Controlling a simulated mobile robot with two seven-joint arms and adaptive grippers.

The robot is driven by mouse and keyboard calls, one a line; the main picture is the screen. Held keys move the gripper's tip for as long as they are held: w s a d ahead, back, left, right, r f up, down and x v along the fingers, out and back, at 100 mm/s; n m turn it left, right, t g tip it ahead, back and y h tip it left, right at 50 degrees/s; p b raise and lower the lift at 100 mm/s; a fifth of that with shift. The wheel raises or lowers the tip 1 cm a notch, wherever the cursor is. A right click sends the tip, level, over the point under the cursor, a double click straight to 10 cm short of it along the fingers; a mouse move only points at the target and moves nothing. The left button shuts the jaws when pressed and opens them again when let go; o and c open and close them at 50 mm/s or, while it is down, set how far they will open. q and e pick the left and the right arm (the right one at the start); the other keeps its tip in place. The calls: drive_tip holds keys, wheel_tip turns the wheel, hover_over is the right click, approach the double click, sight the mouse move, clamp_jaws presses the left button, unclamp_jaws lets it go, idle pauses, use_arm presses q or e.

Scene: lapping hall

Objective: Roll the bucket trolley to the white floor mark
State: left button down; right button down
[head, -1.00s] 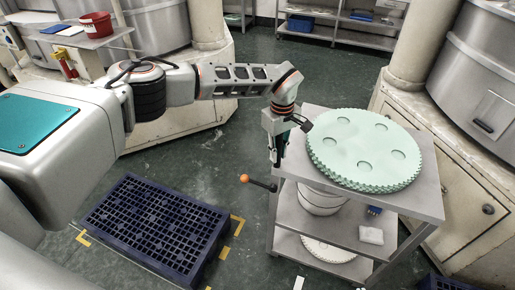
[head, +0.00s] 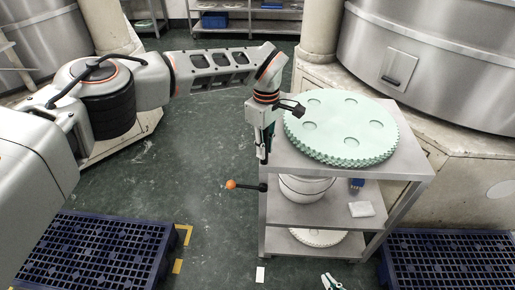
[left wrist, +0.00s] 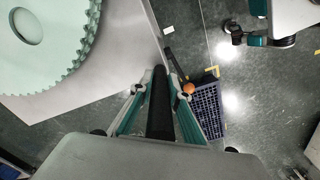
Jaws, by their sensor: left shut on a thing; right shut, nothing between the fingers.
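The bucket trolley (head: 345,185) is a grey steel cart with shelves. A large pale green toothed disc (head: 340,126) lies on its top and a white bucket (head: 305,188) stands on the shelf below. My left gripper (head: 264,150) is at the trolley's left edge, shut on its dark upright handle (left wrist: 160,105). The handle shows between the fingers in the left wrist view. The white floor mark (head: 261,274) lies on the floor just in front of the trolley's near left corner. My right gripper (head: 329,282) shows only its fingertips at the bottom edge, shut and empty.
A lever with an orange ball (head: 231,185) sticks out left of the trolley. A dark blue pallet (head: 95,255) lies at left by yellow floor marks, another pallet (head: 450,262) at right. Steel machines (head: 440,60) stand behind the trolley. The floor between left pallet and trolley is clear.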

use_arm(q)
drive_tip(key=shift+s+d, duration=0.15)
drive_tip(key=shift+d, duration=0.15)
drive_tip(key=c, duration=1.9)
unclamp_jaws()
drive_tip(key=shift+d, duration=0.1)
drive_tip(key=shift+r, duration=0.2)
wheel_tip(320, 180, up, 12)
drive_tip(key=shift+f, duration=0.2)
